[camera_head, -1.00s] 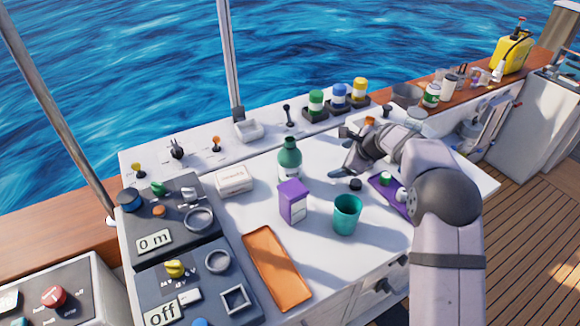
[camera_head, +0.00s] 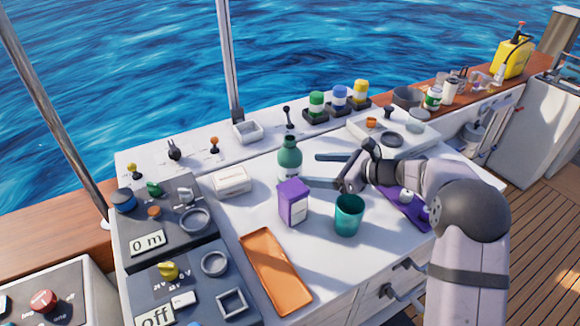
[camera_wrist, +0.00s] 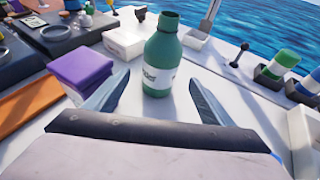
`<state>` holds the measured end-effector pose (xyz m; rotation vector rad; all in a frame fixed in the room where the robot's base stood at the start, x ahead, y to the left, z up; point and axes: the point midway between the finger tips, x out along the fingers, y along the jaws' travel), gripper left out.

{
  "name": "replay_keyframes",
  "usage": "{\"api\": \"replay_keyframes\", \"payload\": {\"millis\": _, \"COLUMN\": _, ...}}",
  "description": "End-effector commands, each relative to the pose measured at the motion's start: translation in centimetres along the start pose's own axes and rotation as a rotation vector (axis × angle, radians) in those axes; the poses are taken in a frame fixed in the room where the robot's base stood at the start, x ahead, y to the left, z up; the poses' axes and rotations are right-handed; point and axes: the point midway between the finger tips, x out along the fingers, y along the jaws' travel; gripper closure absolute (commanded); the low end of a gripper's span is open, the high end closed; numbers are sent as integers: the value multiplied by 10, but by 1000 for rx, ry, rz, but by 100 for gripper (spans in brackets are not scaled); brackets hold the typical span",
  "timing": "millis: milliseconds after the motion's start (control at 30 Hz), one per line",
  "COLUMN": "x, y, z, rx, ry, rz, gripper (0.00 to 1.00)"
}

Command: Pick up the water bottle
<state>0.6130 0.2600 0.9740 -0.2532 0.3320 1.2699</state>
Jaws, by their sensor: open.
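The water bottle (camera_head: 290,163) is green with a white label and stands upright on the white table top, behind the purple box. In the wrist view the bottle (camera_wrist: 160,58) stands ahead, roughly centred between the two finger tips. My gripper (camera_head: 325,170) is open and empty. It lies just to the right of the bottle, its fingers pointing left toward it. In the wrist view my gripper's fingers (camera_wrist: 155,92) show on either side of the bottle's lower part.
A purple box (camera_head: 293,203) and a teal cup (camera_head: 348,214) stand in front of the bottle. A white box (camera_head: 232,180) is to its left, and an orange tray (camera_head: 275,270) lies nearer. A purple mat (camera_head: 405,212) lies under my arm.

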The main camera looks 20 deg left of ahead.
Motion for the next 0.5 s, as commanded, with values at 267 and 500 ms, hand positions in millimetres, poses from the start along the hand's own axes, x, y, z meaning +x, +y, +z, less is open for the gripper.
{"api": "replay_keyframes", "payload": {"millis": 267, "x": 15, "y": 0, "z": 0, "rx": 0, "ry": 2, "rz": 0, "gripper": 24}}
{"api": "replay_keyframes", "payload": {"millis": 500, "x": 33, "y": 1, "z": 3, "rx": 1, "ry": 3, "rz": 4, "gripper": 24}}
